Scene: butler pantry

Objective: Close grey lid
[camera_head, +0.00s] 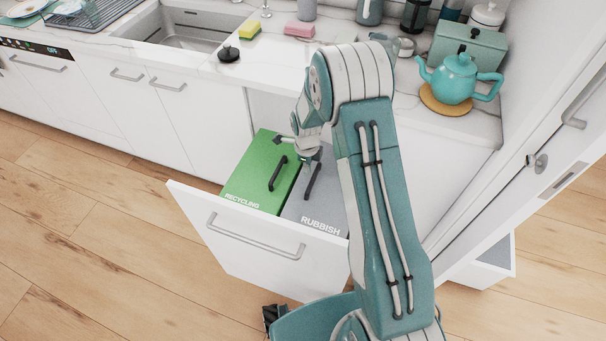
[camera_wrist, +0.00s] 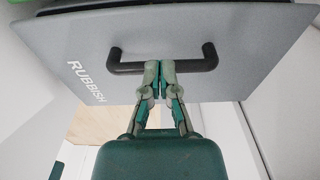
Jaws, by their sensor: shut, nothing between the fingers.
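The grey lid (camera_head: 330,205), marked RUBBISH, is in the pulled-out drawer, right of the green lid. It looks roughly level with the green lid; I cannot tell whether it is fully seated. Its black handle (camera_head: 313,180) faces up. In the wrist view the grey lid (camera_wrist: 215,50) fills the upper part, with its handle (camera_wrist: 128,66) across the middle. My gripper (camera_wrist: 158,66) is shut and empty, its fingertips at the handle's middle; contact is unclear. My arm hides part of the lid's right side in the head view.
The green RECYCLING lid (camera_head: 256,175) lies beside the grey one. The open drawer front (camera_head: 260,240) stands before both. A counter above holds a teal teapot (camera_head: 458,78), sponges and a sink (camera_head: 180,32). A white door (camera_head: 545,150) stands at right. The floor at left is clear.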

